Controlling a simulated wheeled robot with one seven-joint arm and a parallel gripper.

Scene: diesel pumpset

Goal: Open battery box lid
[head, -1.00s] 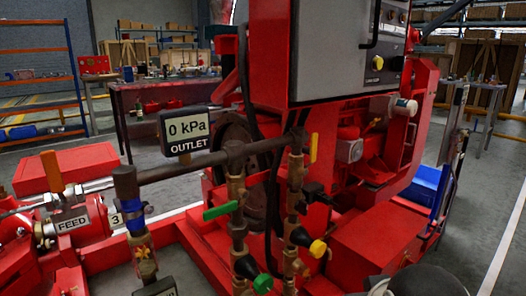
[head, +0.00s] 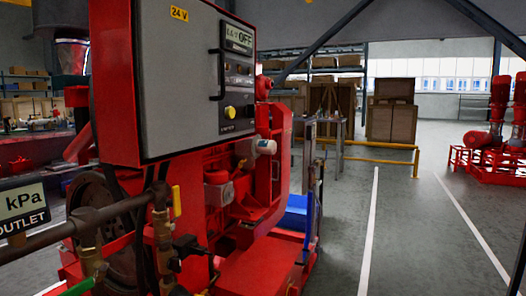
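A plain red box (head: 252,274) with a flat top sits low on the red pumpset frame at the bottom of the head view. It may be the battery box; its top looks shut and its lower part is cut off by the picture edge. A blue box (head: 296,214) shows behind it, by an upright metal frame. My gripper is not in view.
A grey control cabinet (head: 180,85) on the red pumpset stands above and left of the red box. Rusty pipework with valves (head: 160,235) stands at the lower left. Open grey floor (head: 400,235) with white lines lies to the right; another red pump set (head: 492,130) stands far right.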

